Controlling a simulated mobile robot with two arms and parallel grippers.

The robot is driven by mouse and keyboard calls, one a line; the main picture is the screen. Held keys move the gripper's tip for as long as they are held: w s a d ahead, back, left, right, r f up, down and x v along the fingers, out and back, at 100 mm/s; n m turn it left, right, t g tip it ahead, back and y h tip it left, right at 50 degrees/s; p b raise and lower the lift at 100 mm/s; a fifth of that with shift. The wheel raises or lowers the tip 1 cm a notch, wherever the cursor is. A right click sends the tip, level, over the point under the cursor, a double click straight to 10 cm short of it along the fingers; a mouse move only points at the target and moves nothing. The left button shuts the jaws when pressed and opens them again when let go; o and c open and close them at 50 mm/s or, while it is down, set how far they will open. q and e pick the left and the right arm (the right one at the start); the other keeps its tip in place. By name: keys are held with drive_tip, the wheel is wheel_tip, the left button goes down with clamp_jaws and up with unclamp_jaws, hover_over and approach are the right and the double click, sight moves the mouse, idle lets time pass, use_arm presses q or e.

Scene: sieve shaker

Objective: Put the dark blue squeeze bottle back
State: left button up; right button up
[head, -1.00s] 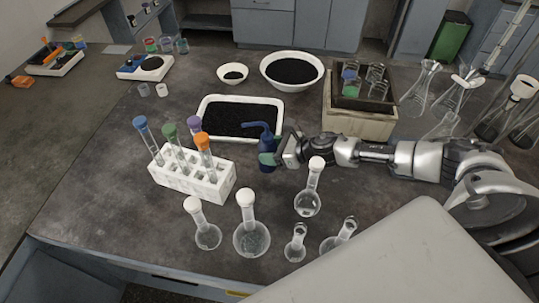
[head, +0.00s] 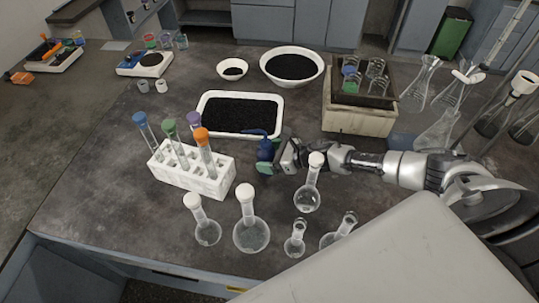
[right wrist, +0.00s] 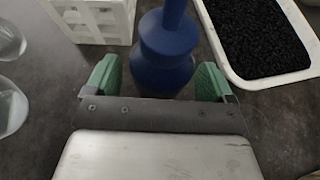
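The dark blue squeeze bottle (head: 266,150) is upright at the middle of the bench, between the white test-tube rack and the white tray of black grains. Its spout points left in the head view. My right gripper (head: 273,157) reaches it from the right, its fingers around the bottle's body. In the right wrist view the bottle (right wrist: 166,50) is between the two green finger pads, with a narrow gap at the left pad, so the gripper looks open around it. Whether the bottle's base touches the bench is hidden. My left gripper is not in view.
The white rack (head: 190,179) with capped tubes is close left. The grain tray (head: 278,109) is just behind. Several flasks stand in front, one stoppered flask (head: 308,196) close beside my right gripper.

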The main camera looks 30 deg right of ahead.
drive_tip(key=shift+r, duration=0.1)
drive_tip(key=shift+s+d+r, duration=0.1)
drive_tip(key=shift+r, duration=0.05)
drive_tip(key=b+v, duration=0.3)
drive_tip(key=v, duration=0.8)
drive_tip(key=shift+s+d, duration=0.2)
drive_tip(key=shift+s, duration=0.1)
drive_tip(key=shift+r, duration=0.15)
